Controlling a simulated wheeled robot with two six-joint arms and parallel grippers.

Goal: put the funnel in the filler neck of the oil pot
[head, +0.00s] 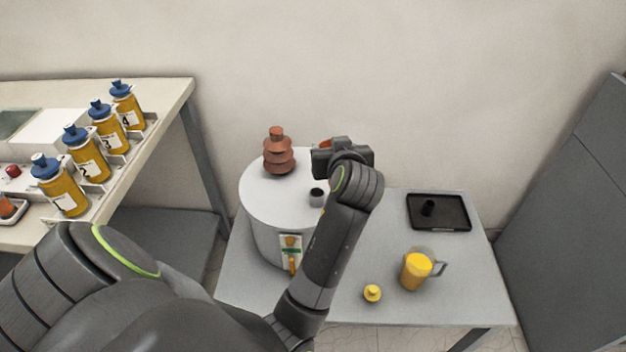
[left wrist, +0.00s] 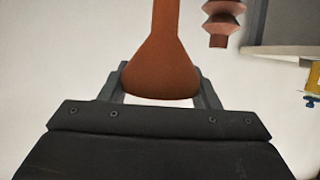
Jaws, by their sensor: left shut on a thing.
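The oil pot (head: 262,207) is a pale grey drum on the grey table, with a ribbed brown bushing on its lid. Its short dark filler neck (head: 317,197) stands open on the lid, beside my left forearm. My left gripper (head: 330,150) is above the right back part of the pot. It is shut on the orange-brown funnel (left wrist: 162,68), whose wide end sits between the fingers and whose narrow stem points away from the wrist. In the head view only a sliver of the funnel (head: 325,143) shows; the gripper hides the rest. My right gripper is not in view.
The bushing (head: 278,155) rises left of the gripper. On the table's right are a black tray (head: 455,212) with a small black part, a jug of yellow oil (head: 415,270) and a yellow cap (head: 372,293). Numbered bottles (head: 88,160) stand on the left bench.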

